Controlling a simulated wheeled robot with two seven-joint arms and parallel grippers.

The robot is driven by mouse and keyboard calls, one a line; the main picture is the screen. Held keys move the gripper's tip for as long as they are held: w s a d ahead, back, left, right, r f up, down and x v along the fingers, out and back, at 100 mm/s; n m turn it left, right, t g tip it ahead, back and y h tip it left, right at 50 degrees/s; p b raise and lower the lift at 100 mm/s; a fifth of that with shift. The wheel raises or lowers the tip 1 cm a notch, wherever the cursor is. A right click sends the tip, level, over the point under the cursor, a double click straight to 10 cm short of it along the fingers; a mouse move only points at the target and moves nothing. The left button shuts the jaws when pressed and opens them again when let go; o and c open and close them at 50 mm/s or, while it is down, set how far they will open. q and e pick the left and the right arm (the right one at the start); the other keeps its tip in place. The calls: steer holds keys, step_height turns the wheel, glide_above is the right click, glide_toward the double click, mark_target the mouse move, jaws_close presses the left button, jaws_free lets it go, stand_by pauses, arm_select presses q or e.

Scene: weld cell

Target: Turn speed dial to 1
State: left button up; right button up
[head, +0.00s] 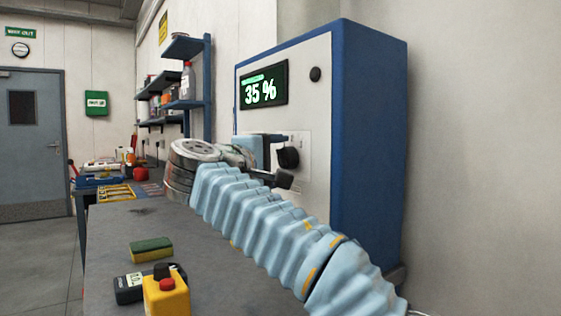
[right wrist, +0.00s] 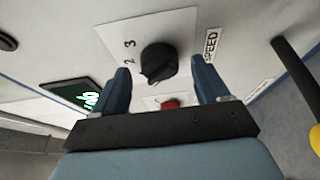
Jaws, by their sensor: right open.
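The speed dial is a round black knob (head: 288,158) on a pale plate on the front of the blue and white machine. In the right wrist view the knob (right wrist: 159,62) shows close up, with "2" and "3" printed on its left and "SPEED" on its right. No "1" is readable. I cannot tell for certain which number the knob points at. My right gripper (right wrist: 160,68) is open, its two blue fingers on either side of the knob in the picture, with gaps visible. In the head view the right gripper (head: 279,158) is at the plate. My left gripper is not in view.
A display (head: 263,85) on the machine reads 35 %. A red button (right wrist: 170,103) sits close to the knob, between the fingers. A black handle (right wrist: 296,62) stands at the right. A sponge (head: 150,249) and a yellow box with red button (head: 166,292) are on the bench.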

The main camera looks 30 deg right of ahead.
steer(key=b+v, duration=0.1)
steer(key=v, duration=1.1)
steer(key=shift+a, duration=0.2)
